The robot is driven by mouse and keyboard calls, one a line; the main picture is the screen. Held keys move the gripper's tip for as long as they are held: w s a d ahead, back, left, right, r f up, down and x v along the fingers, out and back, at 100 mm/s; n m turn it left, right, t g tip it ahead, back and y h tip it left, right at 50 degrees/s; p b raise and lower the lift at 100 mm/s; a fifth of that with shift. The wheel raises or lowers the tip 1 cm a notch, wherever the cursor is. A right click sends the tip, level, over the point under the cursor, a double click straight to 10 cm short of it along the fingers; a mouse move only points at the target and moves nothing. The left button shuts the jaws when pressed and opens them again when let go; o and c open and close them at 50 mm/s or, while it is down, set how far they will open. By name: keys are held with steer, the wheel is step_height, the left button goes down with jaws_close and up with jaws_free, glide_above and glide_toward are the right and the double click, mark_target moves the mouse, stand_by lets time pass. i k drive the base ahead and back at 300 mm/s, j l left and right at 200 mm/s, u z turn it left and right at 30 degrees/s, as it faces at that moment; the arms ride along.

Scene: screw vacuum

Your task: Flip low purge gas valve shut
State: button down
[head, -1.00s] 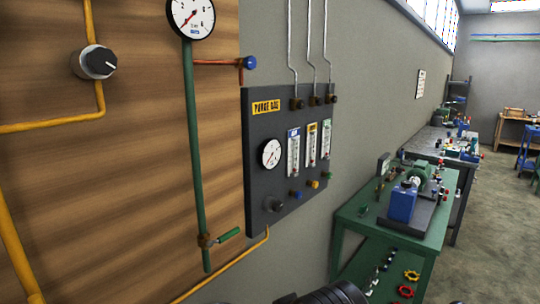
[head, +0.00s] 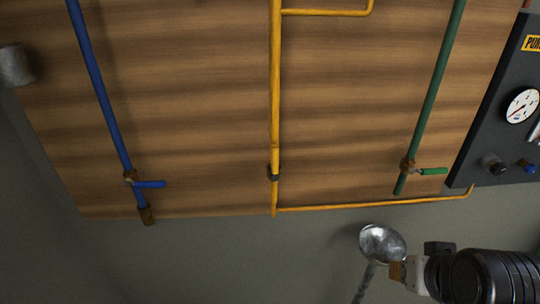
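A green pipe (head: 437,95) runs down the wooden board and has a brass valve (head: 407,166) near its low end. Its green lever (head: 432,171) sticks out to the right, across the pipe. The dark purge gas panel (head: 492,125) is cut off at the right edge; a gauge (head: 522,105), a dark knob (head: 494,164) and a blue knob (head: 527,167) show on it. Black parts of my arm reach in at the bottom right, below the panel and apart from the green lever. My gripper (head: 440,262) seems to be at their left end; its fingers cannot be made out.
A blue pipe (head: 95,75) with a blue lever (head: 149,184) is at the left. A yellow pipe (head: 275,90) runs down the middle and along the board's bottom. A round metal piece (head: 382,243) and a brown and white fitting (head: 405,272) are left of my arm.

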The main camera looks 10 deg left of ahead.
mark_target(275, 147)
steer(key=u, duration=1.05)
steer(key=i+l, duration=0.05)
